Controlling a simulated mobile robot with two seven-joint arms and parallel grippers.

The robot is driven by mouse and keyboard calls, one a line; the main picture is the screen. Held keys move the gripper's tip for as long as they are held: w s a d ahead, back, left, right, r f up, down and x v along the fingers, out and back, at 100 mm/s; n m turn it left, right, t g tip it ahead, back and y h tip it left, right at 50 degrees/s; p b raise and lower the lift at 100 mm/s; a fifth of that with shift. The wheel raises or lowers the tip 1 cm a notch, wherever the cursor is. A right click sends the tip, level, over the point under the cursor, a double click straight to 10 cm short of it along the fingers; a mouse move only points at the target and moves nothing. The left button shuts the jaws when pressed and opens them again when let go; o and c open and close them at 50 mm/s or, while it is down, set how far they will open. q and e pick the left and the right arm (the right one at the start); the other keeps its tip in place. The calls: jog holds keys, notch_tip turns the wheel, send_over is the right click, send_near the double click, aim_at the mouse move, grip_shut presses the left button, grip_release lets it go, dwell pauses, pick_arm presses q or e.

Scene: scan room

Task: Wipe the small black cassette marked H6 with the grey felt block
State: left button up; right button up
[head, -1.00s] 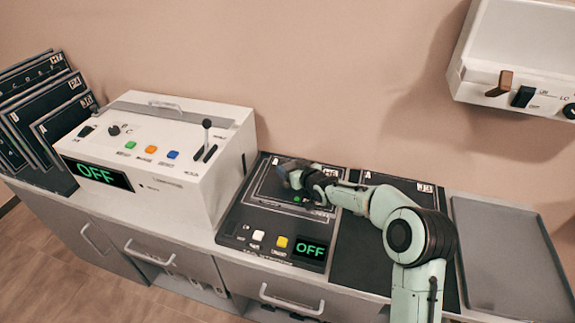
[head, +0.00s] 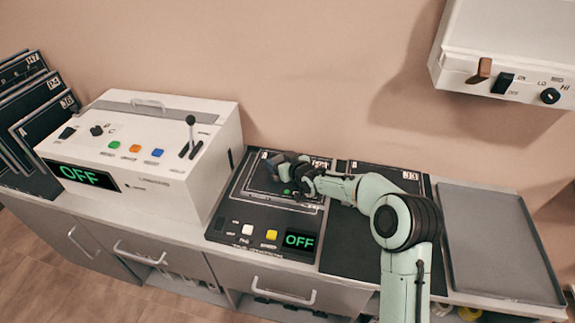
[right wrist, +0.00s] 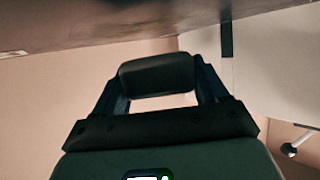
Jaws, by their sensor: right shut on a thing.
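A small black cassette (head: 252,183) lies flat on the dark panel of a reader with an OFF display. My left gripper is not in view.
A white console (head: 145,150) with buttons, a lever and an OFF display stands left. Black cassettes (head: 40,115) lean in a rack beyond it. A larger black cassette (head: 345,245) lies under my right arm. A grey tray (head: 495,245) is at right, below a white wall box (head: 505,50).

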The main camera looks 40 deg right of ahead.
jog(key=shift+w+a+f, duration=0.1)
jog(key=shift+w+a, duration=0.2)
jog(key=shift+a, duration=0.05)
jog(key=w+a+b, duration=0.1)
jog(key=w+b, duration=0.1)
jog(key=shift+a+b, duration=0.3)
jog(key=shift+a, duration=0.1)
jog(key=shift+w+a+b, duration=0.35)
jog(key=shift+w+b, duration=0.1)
jog(key=shift+w, duration=0.05)
jog(key=shift+r, duration=0.2)
jog(key=shift+r, duration=0.1)
jog(key=shift+r+p, duration=1.95)
jog(key=shift+r, duration=0.95)
notch_tip(320, 180, up, 3)
jog(key=shift+p, duration=0.9)
